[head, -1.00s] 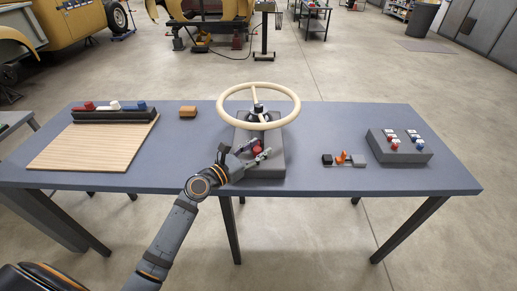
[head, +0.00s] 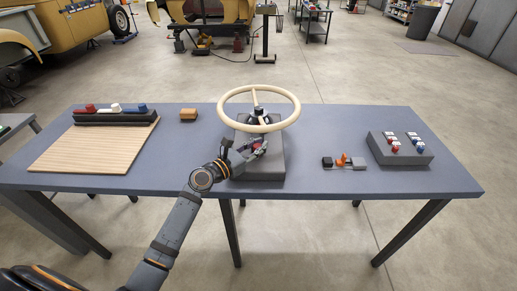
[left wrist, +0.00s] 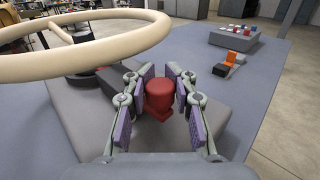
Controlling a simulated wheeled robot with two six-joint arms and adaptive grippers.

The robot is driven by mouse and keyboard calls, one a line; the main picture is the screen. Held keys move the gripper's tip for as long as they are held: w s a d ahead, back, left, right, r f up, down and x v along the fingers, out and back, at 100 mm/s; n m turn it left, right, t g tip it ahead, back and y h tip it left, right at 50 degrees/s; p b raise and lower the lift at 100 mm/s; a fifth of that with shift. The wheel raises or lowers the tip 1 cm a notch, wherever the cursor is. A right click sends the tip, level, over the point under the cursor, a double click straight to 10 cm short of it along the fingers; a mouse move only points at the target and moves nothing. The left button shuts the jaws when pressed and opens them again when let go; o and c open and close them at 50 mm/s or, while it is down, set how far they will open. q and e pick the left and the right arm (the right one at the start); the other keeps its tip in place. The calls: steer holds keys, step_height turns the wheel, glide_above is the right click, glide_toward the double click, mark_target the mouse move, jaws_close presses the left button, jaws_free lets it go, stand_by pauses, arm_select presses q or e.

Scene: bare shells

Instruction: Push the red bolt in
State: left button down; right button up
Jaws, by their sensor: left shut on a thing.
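The red bolt (left wrist: 158,97) is a short red knob with a wider base, standing out of the grey block (head: 265,172) below the cream steering wheel (head: 222,106). In the left wrist view it sits between the purple-padded fingers of my left gripper (left wrist: 163,78), which are shut on it. In the head view my left gripper (head: 252,150) is at the front of the block and hides most of the bolt. How deep the bolt sits in the block cannot be told. My right gripper is in neither view.
The wheel's rim passes close to the left gripper in the left wrist view. On the blue-grey table (head: 320,120) are a small block set with an orange lever (head: 342,159), a button box (head: 400,155), a wooden board (head: 85,150) and an orange-brown block (head: 188,114).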

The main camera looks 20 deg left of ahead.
arm_select(q)
steer(key=c, duration=1.5)
jaws_free()
steer(key=shift+a, duration=0.1)
steer(key=o, duration=0.4)
steer(key=shift+a, duration=0.15)
steer(key=shift+o, duration=0.2)
steer(key=v, duration=0.7)
steer(key=shift+s, duration=0.25)
